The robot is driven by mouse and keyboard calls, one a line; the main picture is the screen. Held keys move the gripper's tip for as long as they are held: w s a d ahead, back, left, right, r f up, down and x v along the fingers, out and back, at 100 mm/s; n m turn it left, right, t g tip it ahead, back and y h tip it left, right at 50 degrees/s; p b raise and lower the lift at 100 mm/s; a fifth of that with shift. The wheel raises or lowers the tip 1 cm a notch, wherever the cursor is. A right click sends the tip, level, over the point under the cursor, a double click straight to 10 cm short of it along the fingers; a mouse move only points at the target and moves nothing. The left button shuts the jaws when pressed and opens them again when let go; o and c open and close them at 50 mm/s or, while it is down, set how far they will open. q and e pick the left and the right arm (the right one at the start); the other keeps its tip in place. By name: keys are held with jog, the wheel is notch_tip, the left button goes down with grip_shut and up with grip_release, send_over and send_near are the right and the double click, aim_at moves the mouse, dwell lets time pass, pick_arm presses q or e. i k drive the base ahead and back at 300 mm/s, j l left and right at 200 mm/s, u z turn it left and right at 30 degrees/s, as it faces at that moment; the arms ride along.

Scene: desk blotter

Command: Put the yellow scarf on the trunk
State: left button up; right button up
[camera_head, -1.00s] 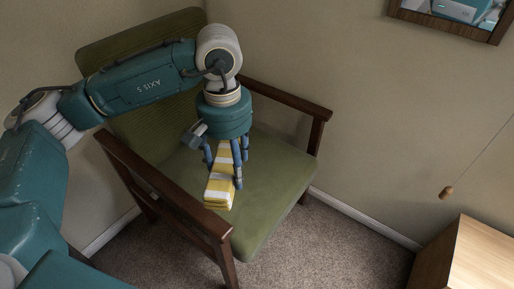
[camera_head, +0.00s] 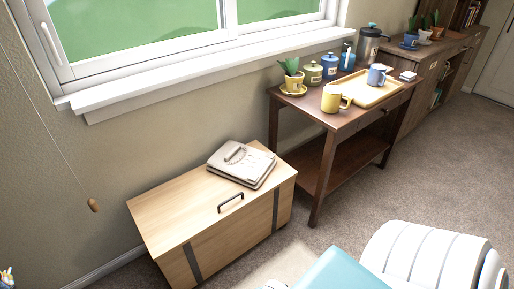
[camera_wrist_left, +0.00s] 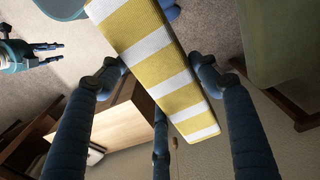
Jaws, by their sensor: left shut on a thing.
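The yellow and white striped scarf (camera_wrist_left: 160,62) is folded into a long strip. In the left wrist view it runs from top centre down to the right, between the blue fingers of my left gripper (camera_wrist_left: 157,82), which is shut on it. The trunk (camera_head: 165,212) is a light wooden box with dark straps and a handle, at lower centre-left in the head view. It seems to show behind the fingers in the wrist view (camera_wrist_left: 118,128). My right gripper (camera_wrist_left: 38,54) is at the left edge of the wrist view, apart from the scarf, fingers spread and empty.
A grey ring binder (camera_head: 242,164) lies on the trunk's back right; the lid's left part is bare. A dark side table (camera_head: 338,126) to the right bears a tray (camera_head: 362,94), mugs, canisters and a plant. A cord pull (camera_head: 93,205) hangs left of the trunk.

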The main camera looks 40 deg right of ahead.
aim_at(179, 204)
jog(key=i+l+z, duration=0.7)
jog(key=i, duration=0.25)
